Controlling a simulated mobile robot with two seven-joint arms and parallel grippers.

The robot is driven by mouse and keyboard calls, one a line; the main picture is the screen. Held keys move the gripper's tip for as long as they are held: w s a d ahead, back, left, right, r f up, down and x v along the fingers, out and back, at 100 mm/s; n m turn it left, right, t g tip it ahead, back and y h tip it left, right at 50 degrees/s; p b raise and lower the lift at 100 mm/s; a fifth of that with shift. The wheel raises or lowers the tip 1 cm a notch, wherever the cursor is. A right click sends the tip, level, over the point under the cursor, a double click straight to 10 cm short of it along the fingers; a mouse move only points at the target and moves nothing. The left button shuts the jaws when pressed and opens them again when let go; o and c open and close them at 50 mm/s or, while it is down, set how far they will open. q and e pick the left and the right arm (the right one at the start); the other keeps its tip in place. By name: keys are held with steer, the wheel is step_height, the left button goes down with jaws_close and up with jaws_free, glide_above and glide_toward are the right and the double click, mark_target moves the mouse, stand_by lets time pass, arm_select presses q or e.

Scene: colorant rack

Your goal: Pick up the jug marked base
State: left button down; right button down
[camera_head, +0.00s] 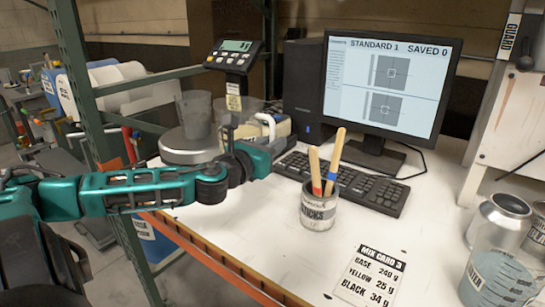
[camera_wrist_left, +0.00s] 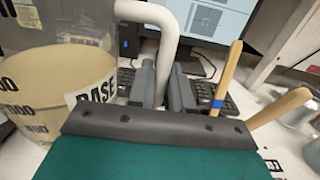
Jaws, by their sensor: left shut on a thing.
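The jug marked base (camera_wrist_left: 55,90) is clear with cream-coloured content, a BASE label and a white handle. It fills the left of the left wrist view. In the head view its handle (camera_head: 268,124) shows behind my left gripper (camera_head: 258,155), which hides part of the jug. In the left wrist view my left gripper (camera_wrist_left: 167,88) is shut on the white handle, with one finger on each side of it. The jug looks upright; I cannot tell whether its bottom touches the table. My right gripper is not in view.
A mix card (camera_head: 368,277) and a water jug (camera_head: 497,278) are nearer.

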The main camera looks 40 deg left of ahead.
arm_select(q)
steer(key=shift+r, duration=4.05)
steer(key=shift+d, duration=0.1)
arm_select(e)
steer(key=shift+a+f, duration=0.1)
